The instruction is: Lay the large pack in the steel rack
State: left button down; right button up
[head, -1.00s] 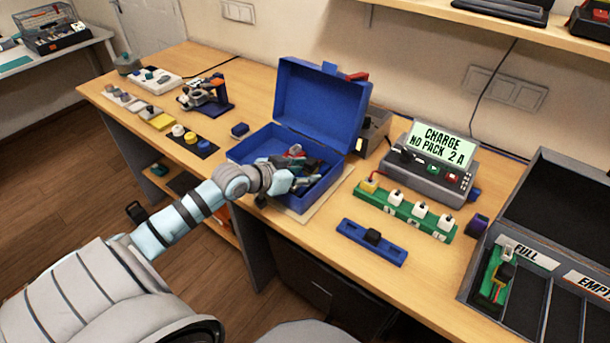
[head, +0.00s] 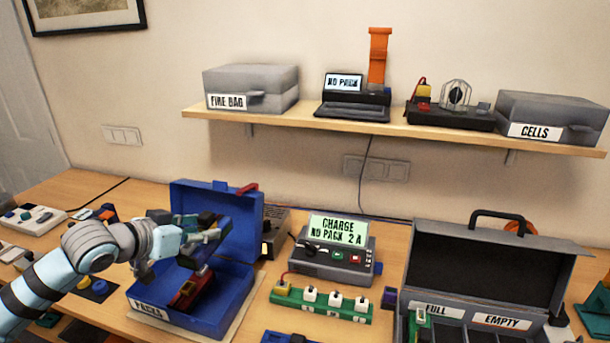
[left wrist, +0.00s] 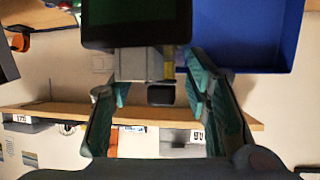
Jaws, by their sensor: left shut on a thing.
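My left gripper (head: 208,238) is shut on a dark block with a green face, which looks like the large pack (head: 209,221). It holds the pack above the open blue box (head: 222,312) labelled PACKS, in front of its raised lid. In the left wrist view the pack (left wrist: 137,22) fills the top middle, beyond the fingers (left wrist: 155,95). A dark red pack (head: 190,292) lies in the box. I cannot pick out the steel rack for sure; a wire cage (head: 456,94) stands on a black base on the shelf. My right gripper is not in view.
A charger (head: 335,262) reads CHARGE NO PACK 2 A, behind a green socket strip (head: 320,305). An open grey case (head: 487,265) marked FULL and EMPTY stands right. The wall shelf (head: 290,121) carries a FIRE BAG box (head: 250,82), a laptop-like unit (head: 353,105) and a CELLS box (head: 552,115).

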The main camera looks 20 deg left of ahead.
pick_arm(q)
jog(key=shift+d+r+m+h, duration=0.1)
jog(key=shift+d+m+h, duration=0.1)
jog(key=shift+m+h, duration=0.1)
jog(key=s+d+f+m+g+h, duration=0.2)
jog(key=s+d+m+h, duration=0.1)
jog(key=s+d, duration=0.4)
jog(key=s+d+f+m+g+h, duration=0.2)
jog(key=s+d+m+h, duration=0.2)
jog(key=s+d, duration=0.3)
jog(key=d+m, duration=0.1)
jog(key=d, duration=0.3)
jog(key=shift+d+f+g, duration=0.2)
jog(key=shift+d+g, duration=0.2)
jog(key=shift+w, duration=0.1)
